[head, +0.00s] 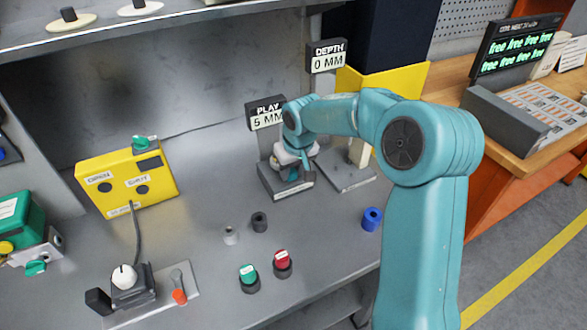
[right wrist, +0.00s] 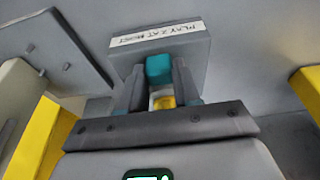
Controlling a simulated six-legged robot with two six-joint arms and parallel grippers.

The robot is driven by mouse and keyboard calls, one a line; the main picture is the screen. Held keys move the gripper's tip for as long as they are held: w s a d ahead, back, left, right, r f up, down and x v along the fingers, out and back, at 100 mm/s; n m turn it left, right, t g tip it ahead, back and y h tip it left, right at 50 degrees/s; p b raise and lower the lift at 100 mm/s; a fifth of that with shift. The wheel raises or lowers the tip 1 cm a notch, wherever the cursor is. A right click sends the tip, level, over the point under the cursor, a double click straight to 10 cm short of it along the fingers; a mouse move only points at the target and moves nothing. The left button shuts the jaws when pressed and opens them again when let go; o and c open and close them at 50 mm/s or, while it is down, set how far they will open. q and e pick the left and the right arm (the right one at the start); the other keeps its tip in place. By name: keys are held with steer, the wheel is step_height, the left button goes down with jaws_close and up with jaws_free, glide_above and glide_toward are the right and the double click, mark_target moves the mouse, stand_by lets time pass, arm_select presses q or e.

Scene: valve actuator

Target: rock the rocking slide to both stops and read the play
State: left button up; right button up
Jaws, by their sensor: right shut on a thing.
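The rocking slide's grey block (head: 288,187) stands on the bench at the back. In the right wrist view its label, upside down, appears to read "PLAY 2 AT MOST" on the grey block (right wrist: 160,45). My right gripper (head: 296,168) is over the block, partly hidden by my own arm. In the right wrist view the right gripper (right wrist: 158,85) is shut on the teal slide piece (right wrist: 159,68), a finger on each side. The PLAY display (head: 266,113) reads 5 MM. My left gripper is in neither view.
A DEPTH display (head: 327,57) reads 0 MM. A yellow box (head: 128,180) stands at left, with a joystick (head: 125,280) in front. Green (head: 248,275) and red (head: 282,262) capped pieces and a blue cylinder (head: 371,219) stand on the bench.

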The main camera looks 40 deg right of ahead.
steer(key=shift+w, duration=0.1)
steer(key=o, duration=1)
steer(key=v, duration=1.6)
steer(key=shift+r, duration=0.15)
